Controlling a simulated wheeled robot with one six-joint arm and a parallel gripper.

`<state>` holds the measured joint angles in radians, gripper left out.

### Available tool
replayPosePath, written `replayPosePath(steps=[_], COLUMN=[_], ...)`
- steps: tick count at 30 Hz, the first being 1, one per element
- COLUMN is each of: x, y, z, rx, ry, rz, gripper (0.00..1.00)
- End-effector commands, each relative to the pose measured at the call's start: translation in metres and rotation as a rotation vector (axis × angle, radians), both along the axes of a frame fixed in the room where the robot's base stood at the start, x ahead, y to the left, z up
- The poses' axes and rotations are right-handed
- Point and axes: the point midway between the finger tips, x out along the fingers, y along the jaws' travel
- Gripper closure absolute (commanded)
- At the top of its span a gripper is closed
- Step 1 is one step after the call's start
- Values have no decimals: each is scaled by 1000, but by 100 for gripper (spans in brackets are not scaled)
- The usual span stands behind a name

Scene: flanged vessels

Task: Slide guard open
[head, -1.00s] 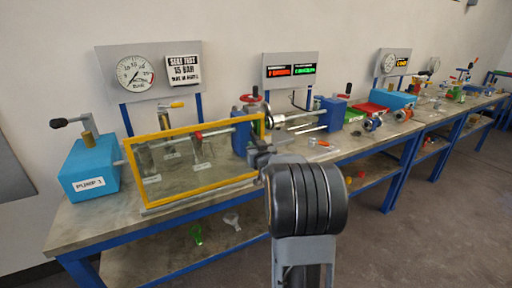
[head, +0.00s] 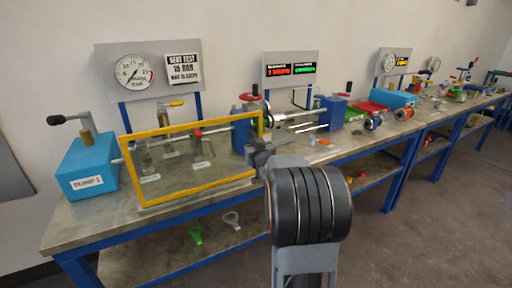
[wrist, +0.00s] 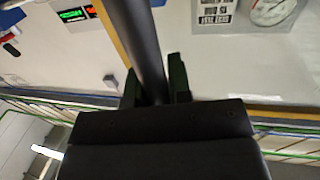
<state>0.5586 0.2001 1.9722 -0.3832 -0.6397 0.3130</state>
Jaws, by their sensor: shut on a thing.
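The guard (head: 198,192) is a clear panel in a yellow frame, standing upright along the front of the near bench. Small metal fittings show through it. My gripper (head: 264,150) is at the guard's right end in the head view. In the wrist view, my gripper (wrist: 157,88) is shut on a dark round bar, the guard handle (wrist: 138,40), which passes between the two fingers. The yellow frame edge (wrist: 113,38) runs beside the bar. My wrist hides part of the handle in the head view.
A blue pump (head: 88,172) stands left of the guard. A blue vise-like block (head: 332,113) and a red handwheel (head: 250,95) stand behind and right. A gauge board (head: 155,75) rises behind. The floor to the right is clear.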

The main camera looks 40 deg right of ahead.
Motion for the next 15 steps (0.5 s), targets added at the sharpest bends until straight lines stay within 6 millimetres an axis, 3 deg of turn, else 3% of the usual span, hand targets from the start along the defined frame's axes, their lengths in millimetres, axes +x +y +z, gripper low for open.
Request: replayPosePath(steps=[2, 3, 5, 15], x=[1, 1, 1, 0], y=[4, 4, 4, 0], z=[-1, -1, -1, -1], rx=[1, 1, 2, 1], ry=[4, 4, 3, 3], rz=[8, 8, 8, 2], gripper=[100, 78, 72, 71])
